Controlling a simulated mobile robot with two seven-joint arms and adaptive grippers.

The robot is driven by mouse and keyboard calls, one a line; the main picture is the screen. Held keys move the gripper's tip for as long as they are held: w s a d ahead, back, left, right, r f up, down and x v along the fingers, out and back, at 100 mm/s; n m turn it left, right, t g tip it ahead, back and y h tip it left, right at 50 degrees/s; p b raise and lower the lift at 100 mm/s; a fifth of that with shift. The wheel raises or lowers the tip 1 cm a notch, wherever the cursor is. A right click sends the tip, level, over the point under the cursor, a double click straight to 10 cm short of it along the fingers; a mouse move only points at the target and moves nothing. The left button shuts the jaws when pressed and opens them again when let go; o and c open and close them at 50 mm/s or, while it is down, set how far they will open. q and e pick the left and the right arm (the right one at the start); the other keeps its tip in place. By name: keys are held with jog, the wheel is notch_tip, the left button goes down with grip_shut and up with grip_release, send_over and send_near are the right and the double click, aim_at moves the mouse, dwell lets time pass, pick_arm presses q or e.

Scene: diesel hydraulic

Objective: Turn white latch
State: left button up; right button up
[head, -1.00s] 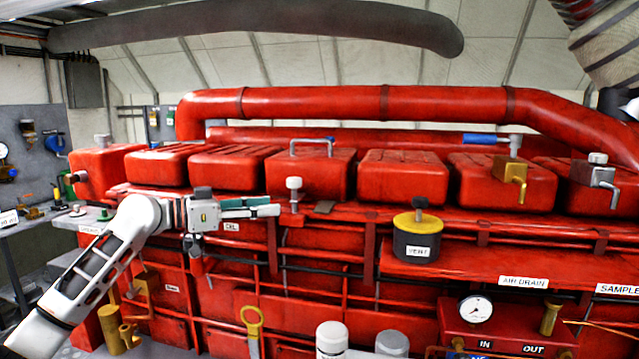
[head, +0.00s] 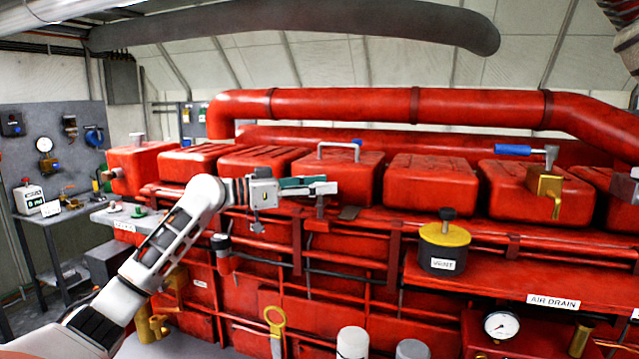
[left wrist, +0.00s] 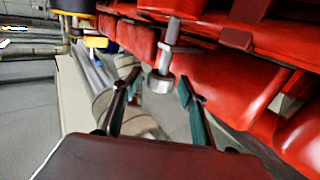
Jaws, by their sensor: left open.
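The white latch (left wrist: 160,82) shows in the left wrist view as a pale grey-white knob on a short stem, beside the red engine. It appears between the two fingertips of my left gripper (left wrist: 161,84), with a visible gap on each side. In the head view my left gripper (head: 318,185) is level with the ledge in front of the red covers, and its fingers hide the latch's knob. The fingers are open, with teal pads, and contact with the knob cannot be seen. My right gripper does not show.
Red box covers (head: 430,182) line the engine behind the gripper, one with a metal handle (head: 337,146). A yellow-topped vent canister (head: 444,247) stands on the ledge to the right. A yellow-handled tool (head: 274,322) is below. A workbench (head: 60,212) stands at left.

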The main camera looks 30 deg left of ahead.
pick_arm(q)
jog(key=c, duration=1.1)
